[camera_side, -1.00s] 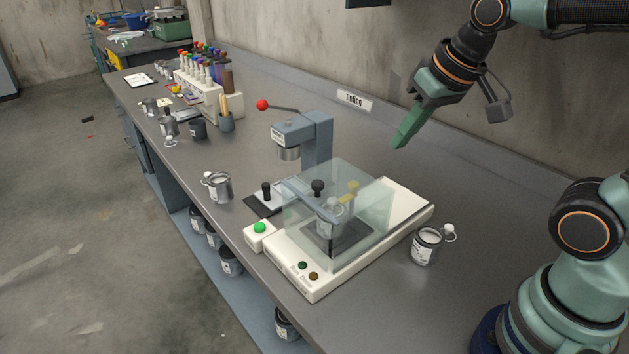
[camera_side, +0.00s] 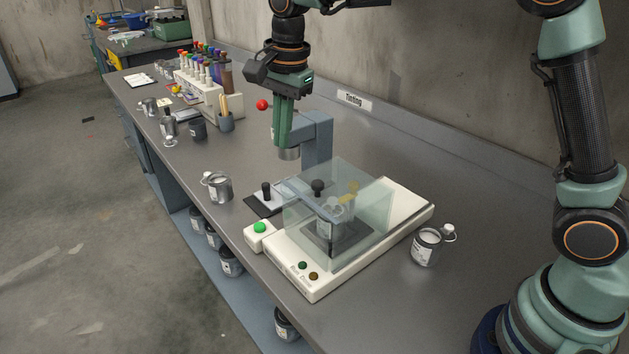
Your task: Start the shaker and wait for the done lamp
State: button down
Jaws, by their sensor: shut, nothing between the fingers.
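The shaker (camera_side: 400,214) is a low white machine on the grey bench. Its clear cover (camera_side: 355,232) is down over a can (camera_side: 333,206), seen through the cover. A green button (camera_side: 260,228) sits on a white block at the shaker's left front corner. Two small lamps, a dark green one (camera_side: 303,265) and a brownish one (camera_side: 313,276), are on its front edge; neither looks brightly lit. My gripper (camera_side: 281,143) is shut and empty, pointing down, above and behind the green button and in front of the grey press.
The grey press (camera_side: 318,140), with a red-knobbed lever (camera_side: 262,105), stands behind the shaker. An open can (camera_side: 218,187) is to the left, another (camera_side: 427,247) to the right. Paint bottles in a rack (camera_side: 202,90) stand farther back. The bench front is clear.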

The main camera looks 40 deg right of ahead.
aim_at(260, 226)
jog(key=w+a+f+m+g, duration=0.1)
jog(key=w+a+f+m, duration=0.1)
jog(key=a+f+m, duration=0.1)
jog(key=shift+w+a+f+m, duration=0.3)
jog(key=shift+w+a+f, duration=0.1)
jog(key=shift+a+f, duration=0.4)
jog(key=shift+d+f, duration=0.1)
jog(key=f, duration=1.4)
jog(key=shift+w, duration=0.35)
